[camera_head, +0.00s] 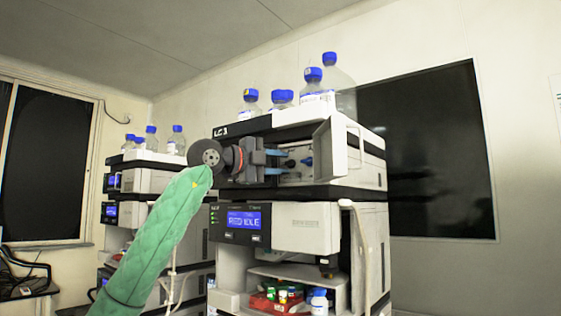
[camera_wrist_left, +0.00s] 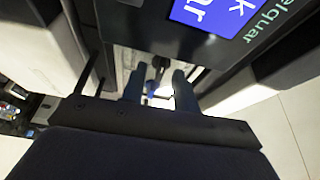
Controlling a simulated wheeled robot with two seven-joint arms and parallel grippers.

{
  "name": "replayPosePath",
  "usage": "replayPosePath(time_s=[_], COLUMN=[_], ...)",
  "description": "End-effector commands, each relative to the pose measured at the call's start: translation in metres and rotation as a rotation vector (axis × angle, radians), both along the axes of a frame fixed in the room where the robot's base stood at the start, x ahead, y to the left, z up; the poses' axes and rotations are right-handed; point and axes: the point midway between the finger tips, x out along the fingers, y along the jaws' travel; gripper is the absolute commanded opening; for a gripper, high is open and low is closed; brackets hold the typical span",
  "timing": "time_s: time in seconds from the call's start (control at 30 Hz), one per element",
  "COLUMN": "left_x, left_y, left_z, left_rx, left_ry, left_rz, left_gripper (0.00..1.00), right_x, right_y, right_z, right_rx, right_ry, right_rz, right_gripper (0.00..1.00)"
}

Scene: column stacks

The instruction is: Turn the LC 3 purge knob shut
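The LC 3 unit (camera_head: 292,124) is the top module of the near stack, and its front compartment is open. Inside it sit small dark and blue fittings; the purge knob appears to be the dark one (camera_head: 292,163), but it is small and partly hidden. My left gripper (camera_head: 284,162) reaches in from the left with its two blue fingers apart, one above the other, at the compartment's front. In the left wrist view the fingers (camera_wrist_left: 160,90) stand apart, with a small blue part (camera_wrist_left: 152,87) seen between them. I cannot tell whether they touch the knob. My right gripper is not in view.
Bottles with blue caps (camera_head: 314,86) stand on top of the stack. A white panel (camera_head: 340,145) stands out at the compartment's right. Below is a module with a blue display (camera_head: 244,220) and a red tray (camera_head: 262,302). A second stack (camera_head: 150,180) stands at the left.

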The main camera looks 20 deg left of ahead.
Motion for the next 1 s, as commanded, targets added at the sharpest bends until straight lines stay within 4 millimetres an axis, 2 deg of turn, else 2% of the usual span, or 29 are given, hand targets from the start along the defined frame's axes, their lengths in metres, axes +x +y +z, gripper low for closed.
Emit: replayPosePath(time_s=[0.37, 0.53, 0.83, 1.0], left_x=[0.0045, 0.0045, 0.0046, 0.0049], left_y=[-0.0037, -0.0037, -0.0038, -0.0039], left_z=[-0.0001, -0.0002, 0.0, 0.0012], left_rx=[-0.001, 0.0, 0.013, 0.065], left_ry=[-0.001, 0.0, -0.004, -0.023], left_rz=[0.0, 0.0, 0.001, 0.001], left_gripper=[0.3, 0.0, 0.0, 0.0], right_x=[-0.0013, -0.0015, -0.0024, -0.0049], right_y=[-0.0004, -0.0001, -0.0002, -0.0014], right_z=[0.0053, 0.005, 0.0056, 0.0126], right_rx=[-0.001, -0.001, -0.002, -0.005], right_ry=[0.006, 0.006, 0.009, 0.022], right_rz=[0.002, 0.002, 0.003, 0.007], right_gripper=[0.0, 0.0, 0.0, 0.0])
